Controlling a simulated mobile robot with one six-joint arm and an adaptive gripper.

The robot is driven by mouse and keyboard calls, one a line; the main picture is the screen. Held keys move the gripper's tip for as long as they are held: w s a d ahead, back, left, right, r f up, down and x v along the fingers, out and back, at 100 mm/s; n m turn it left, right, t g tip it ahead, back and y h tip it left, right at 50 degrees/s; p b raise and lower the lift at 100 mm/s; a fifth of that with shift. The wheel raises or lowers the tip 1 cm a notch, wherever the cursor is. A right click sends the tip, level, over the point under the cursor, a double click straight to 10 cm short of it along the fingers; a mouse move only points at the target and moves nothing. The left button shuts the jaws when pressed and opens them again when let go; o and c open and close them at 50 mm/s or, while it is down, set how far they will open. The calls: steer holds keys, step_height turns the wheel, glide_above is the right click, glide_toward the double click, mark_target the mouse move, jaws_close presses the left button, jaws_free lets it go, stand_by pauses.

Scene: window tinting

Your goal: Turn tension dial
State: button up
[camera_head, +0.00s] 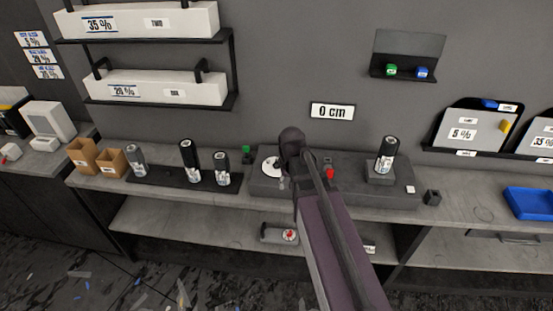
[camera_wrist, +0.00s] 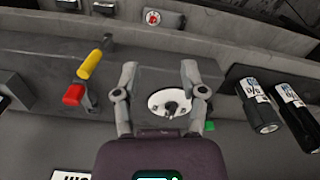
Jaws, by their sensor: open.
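A white round dial with a dark knob (camera_head: 270,166) sits on the left part of a dark machine block on the bench. In the wrist view the white dial (camera_wrist: 170,106) shows between my two fingers, nearer the right one. My gripper (camera_wrist: 159,76) is open and empty, its fingers spread. I cannot tell whether either finger touches the dial. In the head view my arm covers part of the block, and my fingertips (camera_head: 282,184) are mostly hidden. A smaller device with a red-and-white dial (camera_head: 288,236) lies on the shelf below; it also shows in the wrist view (camera_wrist: 152,17).
A red lever knob (camera_wrist: 73,94) and a yellow handle (camera_wrist: 90,65) stand beside my gripper. Black-and-silver cans (camera_head: 190,160) stand left of the block, and another can (camera_head: 385,157) stands on its right part.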

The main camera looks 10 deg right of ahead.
mark_target(277, 161)
steer(key=w+r+m+p, duration=0.1)
steer(key=w+r+p, duration=0.1)
steer(key=w, duration=0.9)
steer(key=w+r+m+p, duration=0.1)
steer(key=w+r, duration=0.1)
steer(key=w, duration=0.8)
steer(key=shift+w+r+m+p, duration=0.2)
steer(key=shift+w+m+p, duration=0.15)
steer(key=shift+m+p, duration=0.05)
steer(key=shift+f, duration=0.2)
step_height(277, 161, down, 14)
steer(key=b, duration=1.3)
steer(key=shift+r+b, duration=0.25)
steer(key=shift+b, duration=0.15)
jaws_close()
